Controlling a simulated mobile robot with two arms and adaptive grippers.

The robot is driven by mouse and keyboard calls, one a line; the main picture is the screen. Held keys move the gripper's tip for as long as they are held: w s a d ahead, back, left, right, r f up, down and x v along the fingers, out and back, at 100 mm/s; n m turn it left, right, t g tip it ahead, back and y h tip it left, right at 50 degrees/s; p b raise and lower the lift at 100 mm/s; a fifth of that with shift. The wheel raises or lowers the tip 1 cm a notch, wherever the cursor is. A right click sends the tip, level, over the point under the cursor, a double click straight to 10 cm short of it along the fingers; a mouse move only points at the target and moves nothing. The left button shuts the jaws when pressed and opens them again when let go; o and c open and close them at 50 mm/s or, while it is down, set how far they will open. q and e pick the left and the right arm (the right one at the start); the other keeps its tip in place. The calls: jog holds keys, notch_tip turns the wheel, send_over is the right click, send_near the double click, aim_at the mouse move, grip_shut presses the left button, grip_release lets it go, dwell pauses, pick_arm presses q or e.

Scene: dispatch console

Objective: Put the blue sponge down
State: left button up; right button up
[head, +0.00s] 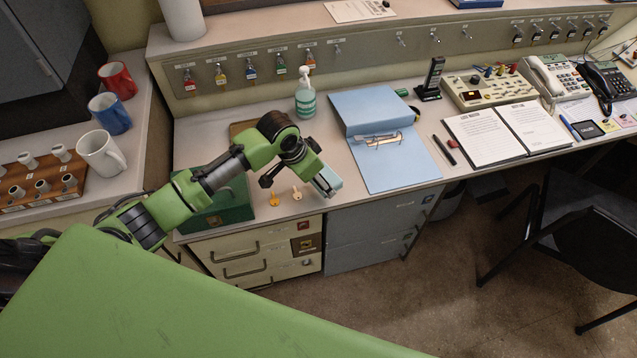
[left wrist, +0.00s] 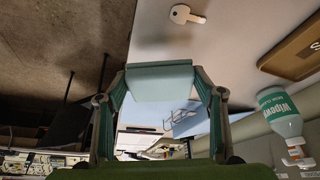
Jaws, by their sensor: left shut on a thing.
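My left gripper (head: 326,181) is at the front edge of the desk (head: 356,204), left of the open blue binder (head: 400,170). It is shut on the blue sponge (head: 331,185), a pale blue block. In the left wrist view the sponge (left wrist: 160,80) sits between the two fingers of the gripper (left wrist: 160,88). Behind it there, the floor shows on the left and the desk top on the right. I cannot tell how high the sponge is above the desk. My right gripper is in neither view.
A yellow key (head: 274,199) and a pale key (head: 297,193) lie left of the gripper. A green box (head: 222,212) is under my arm. A wipes bottle (head: 305,98) stands behind. Notebook (head: 500,132) and phones (head: 560,78) are at right. A chair (head: 580,215) stands in front.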

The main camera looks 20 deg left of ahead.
pick_arm(q)
jog(key=shift+w+f, duration=0.4)
jog(key=shift+f, duration=0.05)
jog(key=shift+w+f, duration=0.15)
jog(key=shift+f, duration=1.6)
jog(key=shift+f, duration=0.15)
jog(key=o, duration=1.1)
jog(key=shift+o, duration=0.2)
